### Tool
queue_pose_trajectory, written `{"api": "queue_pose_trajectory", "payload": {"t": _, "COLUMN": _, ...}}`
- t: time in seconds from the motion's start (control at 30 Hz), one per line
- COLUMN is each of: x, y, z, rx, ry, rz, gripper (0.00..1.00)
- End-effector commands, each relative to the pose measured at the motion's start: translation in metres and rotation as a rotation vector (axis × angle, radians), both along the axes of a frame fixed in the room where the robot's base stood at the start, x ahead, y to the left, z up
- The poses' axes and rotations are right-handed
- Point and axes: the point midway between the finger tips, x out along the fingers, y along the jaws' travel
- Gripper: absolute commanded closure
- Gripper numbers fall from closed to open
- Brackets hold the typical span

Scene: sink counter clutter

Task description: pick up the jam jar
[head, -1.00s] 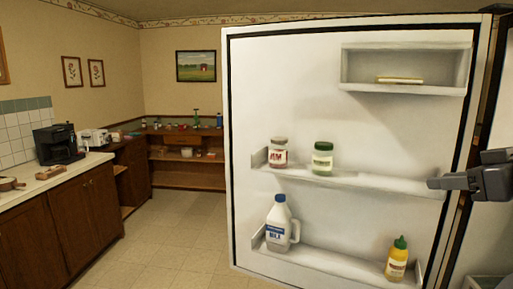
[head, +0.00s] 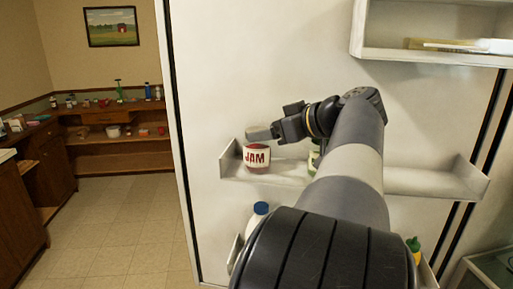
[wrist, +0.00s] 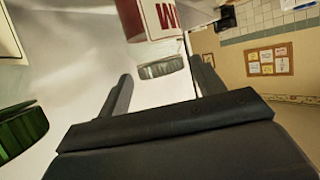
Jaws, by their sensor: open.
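The jam jar (head: 257,158), with a red and white label, stands on the middle door shelf near its left end. In the wrist view the jar (wrist: 155,20) appears upside down at the top, with its clear-grey lid pointing down. My gripper (head: 276,128) is by the jar's lid, coming from the right. In the wrist view my gripper (wrist: 161,68) is open, with one finger on each side of the lid. I cannot tell whether either finger touches it.
A green-lidded jar (head: 313,160) is to the right on the same shelf, mostly hidden by my arm; its lid (wrist: 20,128) shows at the wrist view's left. Below are a blue-capped bottle (head: 260,208) and a yellow bottle (head: 413,246). A shelf box (head: 440,52) is above right.

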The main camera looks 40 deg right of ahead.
Motion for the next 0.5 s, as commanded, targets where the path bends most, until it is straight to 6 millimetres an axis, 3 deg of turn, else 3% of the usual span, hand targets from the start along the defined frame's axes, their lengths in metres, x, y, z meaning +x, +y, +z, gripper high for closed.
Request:
{"api": "queue_pose_trajectory", "payload": {"t": 0.2, "x": 0.029, "y": 0.007, "z": -0.009, "rx": 0.004, "ry": 0.002, "rz": 0.005, "gripper": 0.36}}
{"api": "queue_pose_trajectory", "payload": {"t": 0.5, "x": 0.036, "y": 0.008, "z": -0.014, "rx": 0.0, "ry": 0.001, "rz": 0.001, "gripper": 0.36}}
